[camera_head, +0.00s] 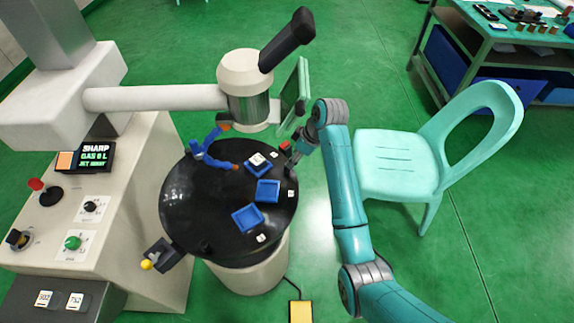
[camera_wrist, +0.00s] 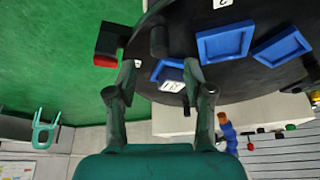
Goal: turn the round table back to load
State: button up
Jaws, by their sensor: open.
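The round table (camera_head: 185,205) is a black disc on a pale drum, with blue square trays at its right side. The upper tray (camera_head: 258,163) holds a white labelled piece; the middle tray (camera_head: 268,191) and lower tray (camera_head: 247,218) look empty. My gripper (camera_head: 290,162) is at the table's upper right rim. In the wrist view my gripper (camera_wrist: 160,75) has its fingers apart. A dark upright post (camera_wrist: 158,40) on the table shows just beyond and between the fingertips; contact cannot be told. A black block with a red face (camera_wrist: 108,42) is left of them.
A lamp-like machine head (camera_head: 247,90) with a green-edged plate (camera_head: 295,97) hangs over the back rim. A blue curved arm (camera_head: 208,155) reaches over the table. A yellow-knobbed block (camera_head: 160,255) sits at the lower left rim. A chair (camera_head: 400,160) stands right.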

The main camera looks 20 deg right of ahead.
jog(key=x, duration=0.7)
jog(key=shift+a+f, duration=0.1)
jog(key=shift+f, duration=0.05)
grip_shut()
